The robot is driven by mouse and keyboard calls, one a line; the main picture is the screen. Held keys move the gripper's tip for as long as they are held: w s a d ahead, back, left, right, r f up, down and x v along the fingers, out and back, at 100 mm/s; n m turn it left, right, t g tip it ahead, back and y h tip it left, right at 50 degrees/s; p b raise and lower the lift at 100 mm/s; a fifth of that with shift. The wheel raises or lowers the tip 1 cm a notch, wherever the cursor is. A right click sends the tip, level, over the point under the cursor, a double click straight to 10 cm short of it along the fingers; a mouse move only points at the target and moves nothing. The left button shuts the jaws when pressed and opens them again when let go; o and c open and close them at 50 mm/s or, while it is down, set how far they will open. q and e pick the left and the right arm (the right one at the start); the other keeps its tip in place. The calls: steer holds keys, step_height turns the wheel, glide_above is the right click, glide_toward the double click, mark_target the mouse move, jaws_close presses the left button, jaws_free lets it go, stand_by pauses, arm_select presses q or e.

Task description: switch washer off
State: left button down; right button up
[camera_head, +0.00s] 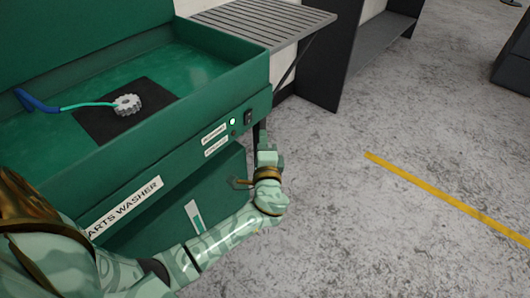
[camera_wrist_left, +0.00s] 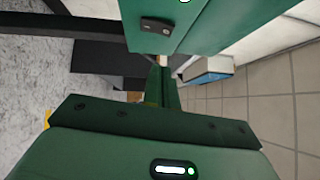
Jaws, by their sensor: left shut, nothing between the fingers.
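The green parts washer (camera_head: 150,165) fills the left of the head view, with a white name label on its front. A small black switch (camera_head: 248,117) sits near the right end of the front panel, beside a lit green lamp (camera_head: 233,122). The switch also shows in the left wrist view (camera_wrist_left: 155,25), at the top. My left gripper (camera_head: 266,154) is shut and empty, just below and in front of the switch, apart from it. Its closed fingers also show in the left wrist view (camera_wrist_left: 163,88). My right gripper is not in view.
In the washer's basin, a grey gear (camera_head: 127,104) lies on a black mat (camera_head: 95,125), with a blue-handled teal hose or brush (camera_head: 38,103) touching it. A slatted grey rack (camera_head: 265,22) extends behind right. The concrete floor (camera_head: 350,220) on the right is clear, with a yellow line.

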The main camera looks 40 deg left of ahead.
mark_target(250, 114)
arm_select(q)
steer(key=w+a, duration=0.1)
steer(key=a, duration=0.3)
steer(key=w+a, duration=0.1)
steer(key=a, duration=0.1)
steer(key=shift+w+r+b, duration=0.3)
steer(key=shift+r+b, duration=0.05)
steer(key=shift+a+r+p, duration=0.15)
steer(key=shift+r+p, duration=0.15)
steer(key=shift+p, duration=0.05)
steer(key=shift+f, duration=0.15)
